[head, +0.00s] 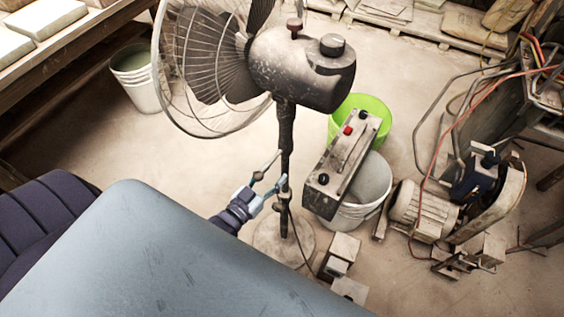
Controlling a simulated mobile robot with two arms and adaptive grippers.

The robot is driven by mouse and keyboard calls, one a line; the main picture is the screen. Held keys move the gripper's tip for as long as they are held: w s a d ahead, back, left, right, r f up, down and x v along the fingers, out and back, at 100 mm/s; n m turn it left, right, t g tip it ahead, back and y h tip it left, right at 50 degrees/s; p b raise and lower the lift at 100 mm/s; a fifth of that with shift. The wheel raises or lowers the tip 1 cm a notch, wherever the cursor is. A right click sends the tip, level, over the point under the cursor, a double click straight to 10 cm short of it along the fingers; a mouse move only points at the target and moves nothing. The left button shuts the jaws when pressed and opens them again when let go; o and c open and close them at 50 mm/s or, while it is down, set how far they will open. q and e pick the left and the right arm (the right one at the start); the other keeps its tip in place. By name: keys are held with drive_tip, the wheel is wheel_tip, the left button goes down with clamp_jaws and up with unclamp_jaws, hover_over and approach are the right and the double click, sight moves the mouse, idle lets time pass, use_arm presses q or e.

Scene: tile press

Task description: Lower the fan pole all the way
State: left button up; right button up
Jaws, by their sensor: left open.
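A dusty standing fan (300,72) stands ahead of me, its caged head facing left. Its dark pole (286,140) runs down to a round base (284,243) on the floor. A clamp or collar (284,192) sits low on the pole. My left gripper (268,184) is at the pole near this collar, its fingers open and pointing right. I cannot tell whether a finger touches the pole. My right gripper is not in view.
A control box with red and black knobs (342,165) stands right of the pole, by a white bucket (375,190) and a green bucket (372,106). A motor (425,212) lies further right. Another bucket (135,75) stands at left. Small blocks (343,248) lie near the base.

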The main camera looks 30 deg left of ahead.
sight(283, 164)
use_arm(q)
drive_tip(key=s, duration=0.5)
drive_tip(key=shift+s+a, duration=0.4)
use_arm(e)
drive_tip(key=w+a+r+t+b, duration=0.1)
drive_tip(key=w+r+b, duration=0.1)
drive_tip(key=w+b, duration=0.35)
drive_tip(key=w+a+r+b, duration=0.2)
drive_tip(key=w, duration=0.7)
use_arm(q)
drive_tip(key=w+b, duration=0.3)
drive_tip(key=w, duration=0.1)
drive_tip(key=w+d+b, duration=0.1)
drive_tip(key=w+b, duration=0.2)
drive_tip(key=w, duration=0.1)
drive_tip(key=w+b, duration=0.3)
drive_tip(key=w, duration=0.1)
drive_tip(key=shift+d, duration=0.35)
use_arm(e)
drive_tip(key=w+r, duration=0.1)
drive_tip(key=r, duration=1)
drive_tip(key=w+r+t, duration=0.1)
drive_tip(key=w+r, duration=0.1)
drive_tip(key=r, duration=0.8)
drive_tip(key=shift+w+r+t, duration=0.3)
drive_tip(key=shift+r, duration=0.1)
